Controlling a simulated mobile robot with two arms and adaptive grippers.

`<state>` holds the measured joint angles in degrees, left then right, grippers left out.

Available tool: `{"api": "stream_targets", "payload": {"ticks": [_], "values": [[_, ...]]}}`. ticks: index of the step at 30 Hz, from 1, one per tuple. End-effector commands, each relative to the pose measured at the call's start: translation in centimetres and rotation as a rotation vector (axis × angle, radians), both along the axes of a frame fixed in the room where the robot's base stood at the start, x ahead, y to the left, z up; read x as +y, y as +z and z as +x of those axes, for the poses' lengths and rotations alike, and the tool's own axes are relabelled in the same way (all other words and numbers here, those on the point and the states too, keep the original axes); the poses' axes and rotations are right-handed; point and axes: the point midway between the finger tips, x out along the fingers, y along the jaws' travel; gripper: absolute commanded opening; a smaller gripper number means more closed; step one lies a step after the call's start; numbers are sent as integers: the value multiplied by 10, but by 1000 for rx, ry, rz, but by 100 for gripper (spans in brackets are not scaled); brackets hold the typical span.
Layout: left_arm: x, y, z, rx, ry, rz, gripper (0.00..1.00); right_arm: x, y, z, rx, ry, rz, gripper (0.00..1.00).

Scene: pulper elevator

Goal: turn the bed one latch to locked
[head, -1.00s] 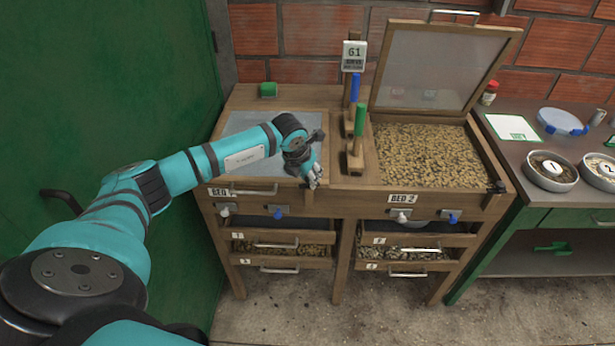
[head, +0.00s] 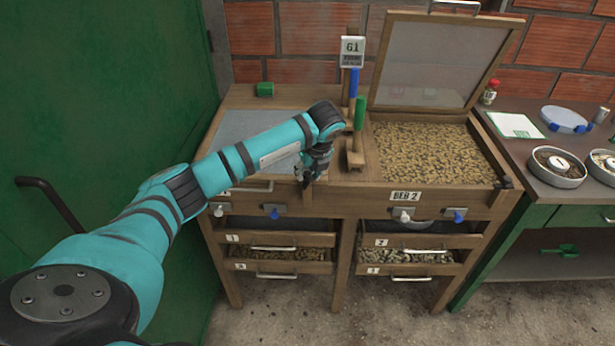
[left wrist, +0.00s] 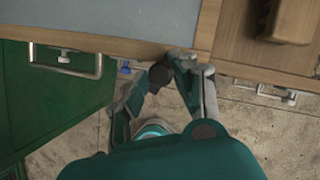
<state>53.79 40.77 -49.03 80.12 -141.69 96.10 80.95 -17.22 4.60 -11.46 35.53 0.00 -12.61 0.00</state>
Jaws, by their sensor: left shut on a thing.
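Bed one (head: 228,135) is the left bed, with its mesh lid closed down flat. My left gripper (head: 308,180) is at its front right corner, pointing down at the front edge. In the left wrist view my left gripper (left wrist: 161,80) has its fingers on both sides of a small dark knob, the bed one latch (left wrist: 160,75), at the edge of the wooden frame. The gripper is shut on it. The fingers hide most of the latch in the head view, so its turned position cannot be read. My right gripper is not in view.
Bed two (head: 420,150) stands to the right with its lid (head: 440,60) raised; a dark latch (head: 503,184) sits at its front right corner. A green-handled wooden tool (head: 358,130) stands between the beds. A green door (head: 100,100) is close on the left.

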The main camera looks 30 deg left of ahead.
Motion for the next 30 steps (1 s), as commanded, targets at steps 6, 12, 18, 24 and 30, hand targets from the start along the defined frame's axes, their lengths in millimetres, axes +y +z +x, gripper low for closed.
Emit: {"api": "stream_targets", "payload": {"ticks": [6,12,18,24,30], "values": [[-1,0,3,-5,169,0,0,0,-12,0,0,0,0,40],[-1,1,4,-6,277,-1,0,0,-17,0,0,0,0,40],[-1,1,4,-5,338,-1,0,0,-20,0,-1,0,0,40],[-1,2,4,-6,360,-1,0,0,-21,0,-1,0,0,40],[-1,2,4,-5,363,-1,0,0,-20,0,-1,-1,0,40]]}}
